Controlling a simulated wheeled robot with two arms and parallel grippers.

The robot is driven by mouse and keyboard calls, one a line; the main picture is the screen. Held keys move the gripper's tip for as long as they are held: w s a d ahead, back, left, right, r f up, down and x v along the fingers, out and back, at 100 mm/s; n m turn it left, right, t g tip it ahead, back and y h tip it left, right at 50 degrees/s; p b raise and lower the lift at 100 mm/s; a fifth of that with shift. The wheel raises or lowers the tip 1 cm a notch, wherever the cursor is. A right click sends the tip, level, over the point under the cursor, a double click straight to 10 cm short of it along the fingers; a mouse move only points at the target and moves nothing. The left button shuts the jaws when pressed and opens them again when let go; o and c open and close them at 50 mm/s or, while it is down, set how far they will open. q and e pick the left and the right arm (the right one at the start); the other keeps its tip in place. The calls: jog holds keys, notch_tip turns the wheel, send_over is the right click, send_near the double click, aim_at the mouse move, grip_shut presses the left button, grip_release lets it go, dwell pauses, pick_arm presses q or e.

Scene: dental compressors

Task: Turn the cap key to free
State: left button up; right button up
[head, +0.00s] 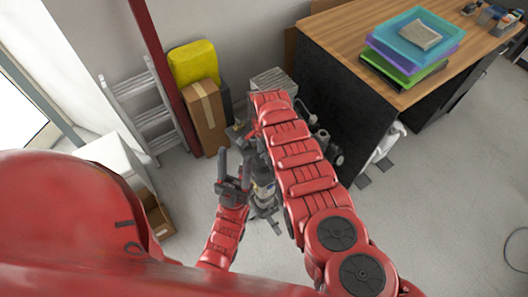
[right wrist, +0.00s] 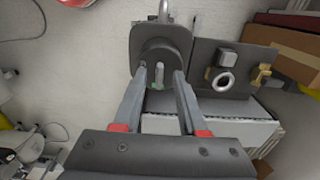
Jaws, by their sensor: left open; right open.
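In the right wrist view, a dark round cap (right wrist: 150,52) sits on a dark plate, with a small grey upright key (right wrist: 159,74) at its middle. A bit of green shows just below the key. My right gripper (right wrist: 162,73) is open, with one fingertip on each side of the key; I cannot tell whether either touches it. In the head view, my right arm covers the right gripper and the cap. My left gripper (head: 234,164) is open and empty, left of the compressor equipment (head: 264,190), which my right arm partly hides.
Beside the cap, a dark panel (right wrist: 237,61) carries a silver ring and a brass fitting. A wooden-topped desk (head: 345,30) with stacked trays stands at right. A ladder (head: 150,105), cardboard box (head: 204,115) and yellow item (head: 193,62) stand at left. Floor at right is mostly clear.

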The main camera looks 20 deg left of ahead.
jog(key=shift+c, duration=0.2)
grip_shut()
